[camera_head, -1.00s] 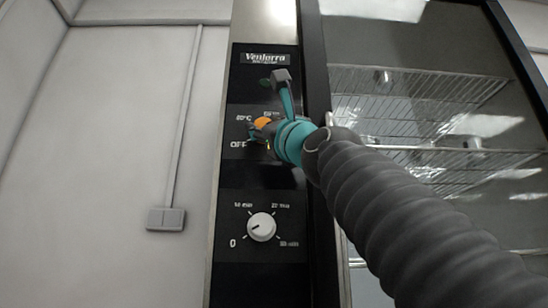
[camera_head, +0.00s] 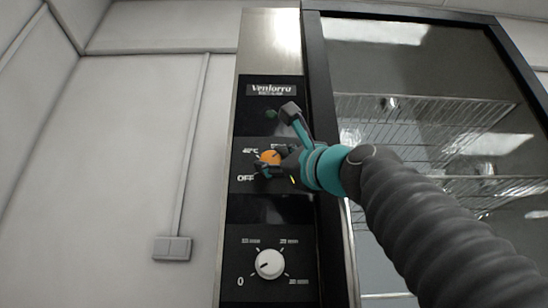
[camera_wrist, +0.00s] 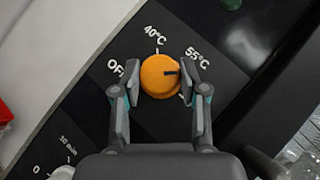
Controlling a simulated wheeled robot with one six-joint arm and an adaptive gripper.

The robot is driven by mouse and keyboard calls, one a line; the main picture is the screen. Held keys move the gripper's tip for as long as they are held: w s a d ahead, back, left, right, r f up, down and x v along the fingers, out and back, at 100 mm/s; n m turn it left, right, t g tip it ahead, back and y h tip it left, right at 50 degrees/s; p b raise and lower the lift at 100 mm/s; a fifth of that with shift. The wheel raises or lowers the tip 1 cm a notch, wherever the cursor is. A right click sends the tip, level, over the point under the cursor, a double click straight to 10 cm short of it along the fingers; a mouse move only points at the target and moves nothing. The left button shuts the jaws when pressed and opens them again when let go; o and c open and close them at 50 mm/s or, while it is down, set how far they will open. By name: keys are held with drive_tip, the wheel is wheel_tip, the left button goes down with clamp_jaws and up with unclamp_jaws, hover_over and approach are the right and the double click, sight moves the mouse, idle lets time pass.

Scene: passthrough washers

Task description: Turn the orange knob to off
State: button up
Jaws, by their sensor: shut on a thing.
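The orange knob (camera_head: 269,157) is on the black control panel of the tall appliance, with OFF, 40°C and 55°C printed around it. In the wrist view the knob (camera_wrist: 158,80) sits between the two fingers of my gripper (camera_wrist: 155,76). Its dark pointer mark points right, near the 55°C side and away from OFF, which is printed at the left. My gripper (camera_head: 272,165) is shut on the knob, one finger on each side. The right finger hides part of the markings.
A white timer knob (camera_head: 270,264) is lower on the same panel. A glass door (camera_head: 420,70) with wire racks behind it is to the right, beneath my arm. A wall switch (camera_head: 172,248) is on the pale wall at left.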

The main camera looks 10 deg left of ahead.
drive_tip(key=shift+w+f, duration=0.2)
drive_tip(key=shift+f, duration=0.05)
drive_tip(key=o, duration=1.1)
drive_tip(key=shift+w, duration=0.1)
drive_tip(key=shift+o, duration=0.2)
drive_tip(key=shift+r, duration=0.1)
drive_tip(key=shift+s, duration=0.2)
drive_tip(key=shift+s+d, duration=0.1)
drive_tip(key=shift+d, duration=0.05)
drive_tip(key=shift+v, duration=1)
drive_tip(key=v, duration=0.9)
drive_tip(key=shift+s+d+f, duration=0.15)
drive_tip(key=shift+d+f, duration=0.05)
drive_tip(key=shift+f, duration=0.1)
